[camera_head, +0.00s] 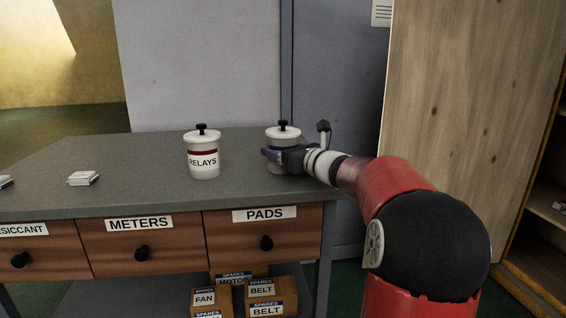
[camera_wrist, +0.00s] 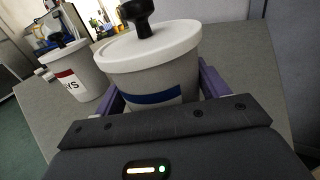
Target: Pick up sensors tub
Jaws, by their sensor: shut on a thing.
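A white lidded tub with a blue band and a black knob (camera_head: 283,133) stands at the right end of the grey table; its label is hidden, so I cannot read whether it says sensors. It fills the middle of the wrist view (camera_wrist: 152,68), upright. My gripper (camera_head: 274,156) reaches it from the right and is shut on its body, one purple finger on each side. I cannot tell whether the tub's base touches the table. The relays tub (camera_head: 203,168), white with a dark red band and a black knob, stands apart to the left and also shows in the wrist view (camera_wrist: 80,78).
The grey table (camera_head: 130,155) has drawers labelled meters (camera_head: 139,224) and pads (camera_head: 264,215). A small white stack (camera_head: 83,178) lies further left on top. Spares boxes (camera_head: 265,290) sit below. A wooden cabinet (camera_head: 455,100) stands at the right.

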